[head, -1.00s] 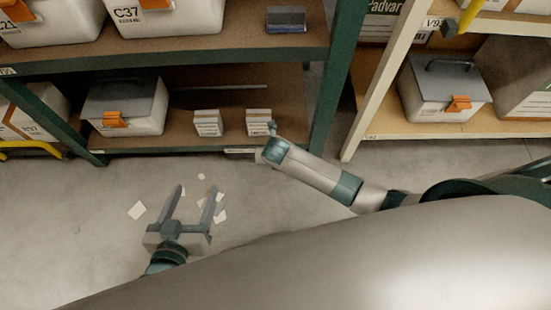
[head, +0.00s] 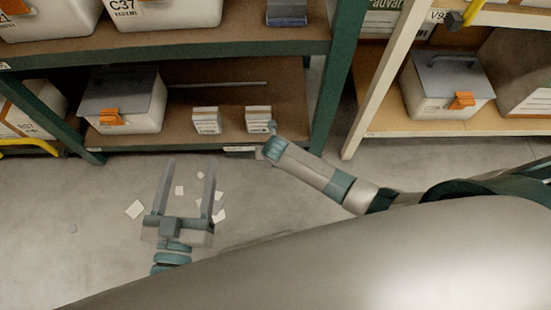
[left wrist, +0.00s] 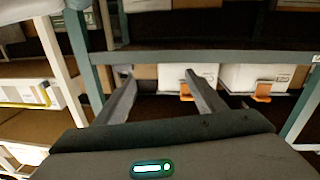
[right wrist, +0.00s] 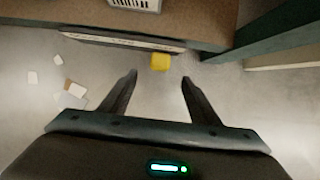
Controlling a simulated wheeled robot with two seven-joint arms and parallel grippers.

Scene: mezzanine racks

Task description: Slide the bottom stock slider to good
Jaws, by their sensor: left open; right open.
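A pale strip (right wrist: 120,40) runs along the front edge of the bottom shelf in the right wrist view. A yellow block (right wrist: 160,61), which looks like the slider's knob, sits near its right end. The strip shows only in part in the head view (head: 240,149), and its markings are unreadable. My right gripper (right wrist: 158,77) is open and empty, with its fingers pointing at the yellow block and either side of it in the picture; I cannot tell contact. My left gripper (head: 189,162) is open and empty over the floor, below the shelf edge in the head view.
The bottom shelf (head: 230,93) holds a grey-lidded bin (head: 140,115) with an orange latch and two card stacks (head: 207,121). A green upright (head: 330,90) stands to the right. Paper scraps (head: 135,209) lie on the floor. A cream rack (head: 440,125) stands further right.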

